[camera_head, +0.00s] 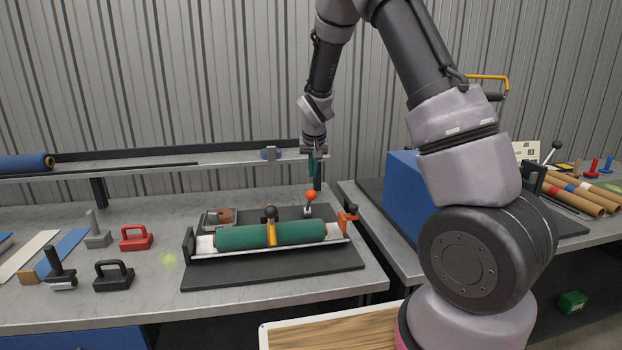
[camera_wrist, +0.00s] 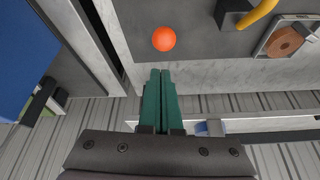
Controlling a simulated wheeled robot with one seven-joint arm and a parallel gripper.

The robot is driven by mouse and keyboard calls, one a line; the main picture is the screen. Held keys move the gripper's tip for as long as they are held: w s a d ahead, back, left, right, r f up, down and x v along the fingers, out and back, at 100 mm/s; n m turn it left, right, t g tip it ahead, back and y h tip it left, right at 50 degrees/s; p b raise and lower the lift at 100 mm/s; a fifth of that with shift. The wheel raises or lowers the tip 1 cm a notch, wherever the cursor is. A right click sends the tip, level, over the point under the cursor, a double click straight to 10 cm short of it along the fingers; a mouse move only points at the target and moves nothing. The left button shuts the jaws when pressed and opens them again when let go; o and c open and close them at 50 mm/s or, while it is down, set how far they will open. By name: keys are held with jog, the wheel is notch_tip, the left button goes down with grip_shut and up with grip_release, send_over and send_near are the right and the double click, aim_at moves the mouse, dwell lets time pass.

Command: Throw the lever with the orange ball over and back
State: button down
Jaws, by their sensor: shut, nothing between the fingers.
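The lever's orange ball (camera_head: 310,195) tops a short lever at the back right of the dark base plate (camera_head: 300,283), behind the green roll (camera_head: 240,237). In the wrist view the orange ball (camera_wrist: 164,39) is just beyond my fingertips, apart from them. My gripper (camera_head: 312,174) has green fingers, pressed together and empty, pointing down above the ball. It also shows in the wrist view (camera_wrist: 160,72). The lever's shaft is hidden under the ball in the wrist view.
An orange clamp (camera_head: 347,217) stands right of the lever and a dark knob (camera_head: 270,211) left of it. A shelf (camera_head: 200,163) runs behind. A blue block (camera_head: 400,195) stands on the right bench. Black and red handled tools (camera_head: 136,238) lie at left.

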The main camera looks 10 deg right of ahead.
jog(key=s+r, duration=0.1)
jog(key=s, duration=0.1)
jog(key=s+r, duration=0.1)
jog(key=s, duration=0.1)
jog(key=shift+r, duration=0.3)
jog(key=s+d+r+m+t+y, duration=0.1)
jog(key=s+d+r, duration=0.2)
jog(key=s+r, duration=0.7)
jog(key=s+d+r+m+y, duration=0.1)
jog(key=s+d+r, duration=0.2)
jog(key=s+r, duration=0.75)
jog(key=s+r+t, duration=0.1)
jog(key=s+r, duration=0.1)
jog(key=s, duration=0.7)
jog(key=shift+s+a+y, duration=0.25)
jog(key=shift+s+y, duration=0.05)
jog(key=shift+s, duration=0.1)
